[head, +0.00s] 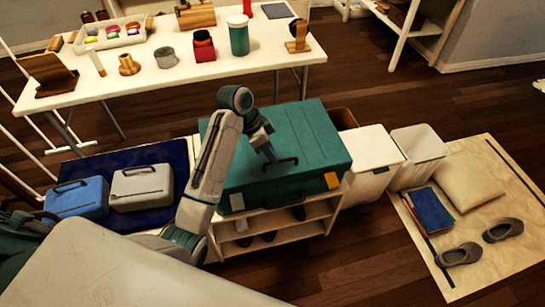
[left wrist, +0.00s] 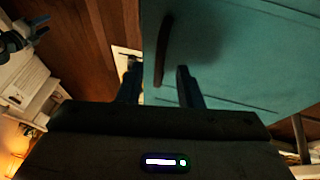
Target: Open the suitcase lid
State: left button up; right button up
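The teal suitcase (head: 315,125) lies flat with its lid shut on top of a low white shelf (head: 285,226) in the head view. A dark handle (head: 281,163) shows on its upper face near the front; a white tag and a yellow tag are on the front side. My left gripper (head: 268,152) is over the handle, pointing down. In the left wrist view its two fingers (left wrist: 158,76) are apart, and the dark handle (left wrist: 164,45) lies in line with the gap between them; contact does not show. My right gripper is not seen.
A blue case (head: 77,198) and a grey case (head: 142,188) lie on a dark blue mat to the left. A white table (head: 130,83) with several items stands behind. White bins (head: 371,165) stand right of the suitcase, beside a mat with shoes (head: 459,255).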

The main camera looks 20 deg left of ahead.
pick_arm(q)
jog(key=shift+x, duration=1.1)
grip_shut()
jog(key=shift+w+r, duration=0.1)
jog(key=shift+r, duration=0.05)
